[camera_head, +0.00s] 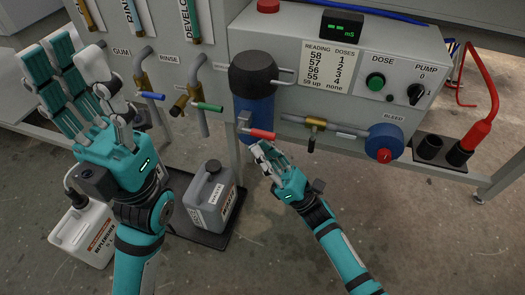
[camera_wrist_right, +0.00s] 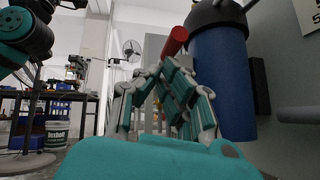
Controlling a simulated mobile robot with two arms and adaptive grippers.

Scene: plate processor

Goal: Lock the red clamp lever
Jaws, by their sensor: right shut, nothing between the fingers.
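The red clamp lever (camera_head: 260,133) sticks out to the right from a small grey bracket low on the blue cylinder (camera_head: 254,108), which has a black cap. My right gripper (camera_head: 262,153) is shut and empty just below the lever. In the right wrist view the red lever (camera_wrist_right: 175,41) shows just above the fingertips of my right gripper (camera_wrist_right: 172,72); I cannot tell whether they touch. The blue cylinder (camera_wrist_right: 223,80) stands to the right there. My left gripper (camera_head: 75,65) is open and empty at the left, in front of the panel.
Valves with a blue handle (camera_head: 151,96) and a green handle (camera_head: 208,106) sit left of the cylinder. The bleed pipe (camera_head: 350,132) runs to its right. A grey jug (camera_head: 210,195) and a white jug (camera_head: 85,230) stand below. The floor at right is clear.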

